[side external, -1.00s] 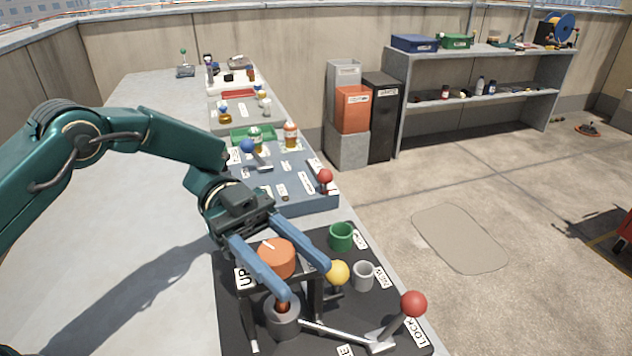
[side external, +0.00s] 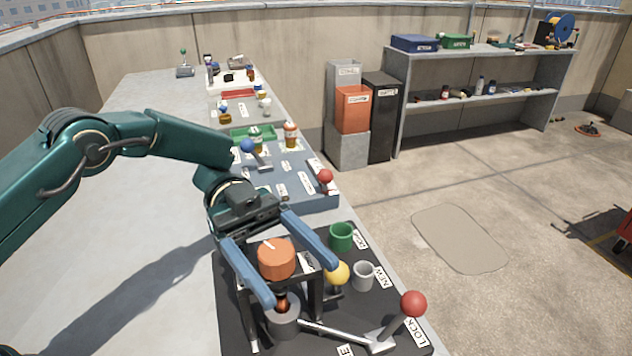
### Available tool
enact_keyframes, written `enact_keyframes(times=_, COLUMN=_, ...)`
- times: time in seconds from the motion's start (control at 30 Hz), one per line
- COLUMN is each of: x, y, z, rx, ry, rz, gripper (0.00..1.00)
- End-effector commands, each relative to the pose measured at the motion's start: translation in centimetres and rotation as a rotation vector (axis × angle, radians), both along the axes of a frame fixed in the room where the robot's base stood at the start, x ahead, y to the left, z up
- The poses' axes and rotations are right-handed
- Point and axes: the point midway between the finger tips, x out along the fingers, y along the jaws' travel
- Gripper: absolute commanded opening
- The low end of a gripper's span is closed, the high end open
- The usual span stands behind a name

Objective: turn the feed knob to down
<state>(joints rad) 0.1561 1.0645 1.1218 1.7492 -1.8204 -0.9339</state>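The feed knob appears to be the orange round knob (side external: 276,259) with a white pointer line on its top. It sits on a dark raised stand (side external: 316,292) on the black panel. The white line points toward the upper left of the picture. My gripper (side external: 298,286) is open, with one blue finger on the left of the knob and the other on its right. I cannot tell whether either finger touches the knob. The "UP" label seen earlier beside the knob is now hidden behind the left finger.
A yellow ball knob (side external: 337,272) stands close to the right finger. A grey cup (side external: 282,318) stands in front of the knob. The bench at left is clear.

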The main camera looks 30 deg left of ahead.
Motion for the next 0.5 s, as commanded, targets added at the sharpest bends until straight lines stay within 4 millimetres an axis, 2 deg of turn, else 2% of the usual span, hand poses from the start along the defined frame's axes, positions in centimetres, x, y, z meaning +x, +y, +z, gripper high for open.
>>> enact_keyframes(times=0.17, x=0.2, y=0.2, z=0.0, rx=0.000, ry=-0.001, rz=0.003, gripper=0.81)
enact_keyframes(times=0.5, x=2.0, y=3.8, z=0.0, rx=-0.001, ry=-0.002, rz=0.003, gripper=0.81)
